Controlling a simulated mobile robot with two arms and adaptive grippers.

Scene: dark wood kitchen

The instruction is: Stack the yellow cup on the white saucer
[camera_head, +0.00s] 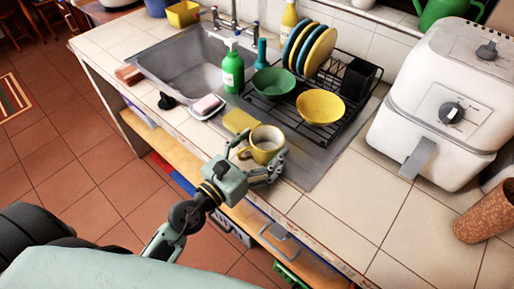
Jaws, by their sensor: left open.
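The yellow cup (267,152), pale inside, stands upright at the front of the metal drainboard, near the counter's front edge. My left gripper (255,163) reaches in from the front. It is open, with its fingers close to the near side and right side of the cup; I cannot tell whether they touch it. The cup's handle points left. I cannot make out a white saucer; the cup's base is partly hidden by the gripper. My right gripper is not in view.
A yellow sponge (238,121), a soap dish (204,114) with pink soap and a green bottle (232,72) stand left of the cup. A dish rack (337,124) with bowls and plates is behind. A white air fryer (437,105) stands right; tiles before it are clear.

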